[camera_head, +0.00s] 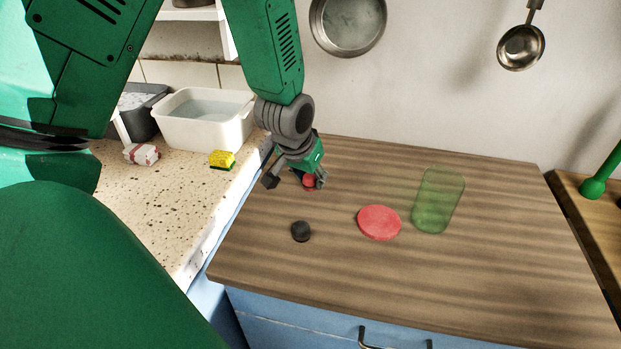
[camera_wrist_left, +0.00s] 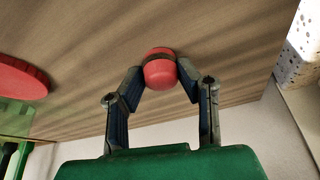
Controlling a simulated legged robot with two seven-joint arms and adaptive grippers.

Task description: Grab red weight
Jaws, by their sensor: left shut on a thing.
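The red weight (camera_head: 309,181) is a small rounded red piece at the back left of the wooden top. In the left wrist view the red weight (camera_wrist_left: 160,73) sits between both fingertips, with a dark band near its far end. My left gripper (camera_head: 306,180) is shut on it; the wrist view also shows the left gripper (camera_wrist_left: 160,84) with a finger on each side. The weight is at or close to the wooden surface; I cannot tell if it touches. My right gripper is not in view.
A black weight (camera_head: 301,231), a flat red disc (camera_head: 379,222) and a green translucent glass (camera_head: 438,200) are on the wooden top (camera_head: 500,270). Left, the speckled counter (camera_head: 150,220) holds a yellow sponge (camera_head: 222,159) and a white basin (camera_head: 203,125). The front right of the top is clear.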

